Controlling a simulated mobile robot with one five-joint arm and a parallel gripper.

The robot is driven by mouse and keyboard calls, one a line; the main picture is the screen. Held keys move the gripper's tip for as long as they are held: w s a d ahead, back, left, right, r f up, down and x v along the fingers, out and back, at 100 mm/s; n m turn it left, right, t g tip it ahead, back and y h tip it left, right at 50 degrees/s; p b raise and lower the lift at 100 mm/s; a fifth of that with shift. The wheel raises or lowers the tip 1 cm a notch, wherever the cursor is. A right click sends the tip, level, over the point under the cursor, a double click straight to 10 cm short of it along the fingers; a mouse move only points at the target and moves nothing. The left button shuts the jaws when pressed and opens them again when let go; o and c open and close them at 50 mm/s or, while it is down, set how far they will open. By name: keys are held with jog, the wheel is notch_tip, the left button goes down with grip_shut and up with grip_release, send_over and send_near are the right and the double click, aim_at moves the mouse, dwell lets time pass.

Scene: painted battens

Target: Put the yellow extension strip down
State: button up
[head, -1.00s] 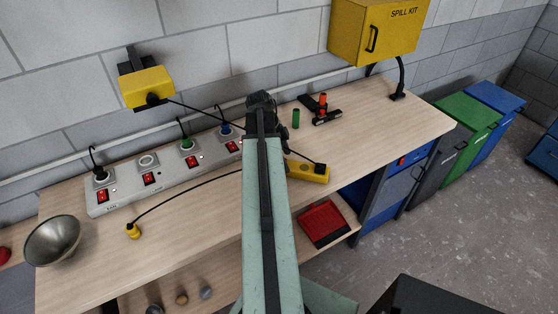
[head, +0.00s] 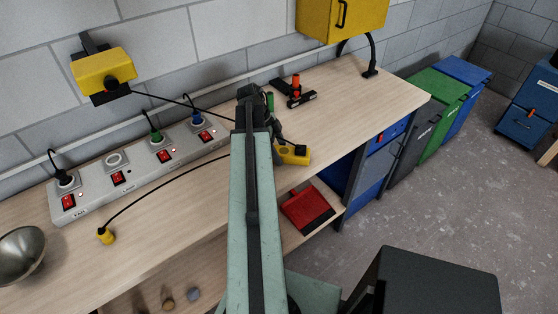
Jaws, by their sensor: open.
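The yellow extension strip (head: 296,156) lies on the wooden bench (head: 352,120), near its front edge in the head view. Its right end shows, with a black plug in it; its left part is hidden behind my arm. My gripper (head: 277,136) is just right of the arm, at the visible left end of the strip. It is open, and its fingertips are partly hidden, so I cannot tell whether they touch the strip.
A grey socket strip (head: 132,182) with red switches runs along the wall. A yellow plug (head: 106,236) on a black cable and a metal bowl (head: 20,252) are at left. A black and orange tool (head: 294,94) stands behind the strip. Bench space at right is clear.

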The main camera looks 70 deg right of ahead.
jog(key=shift+s+f, duration=0.2)
jog(key=shift+f, duration=0.4)
jog(key=shift+r, duration=0.2)
grip_shut()
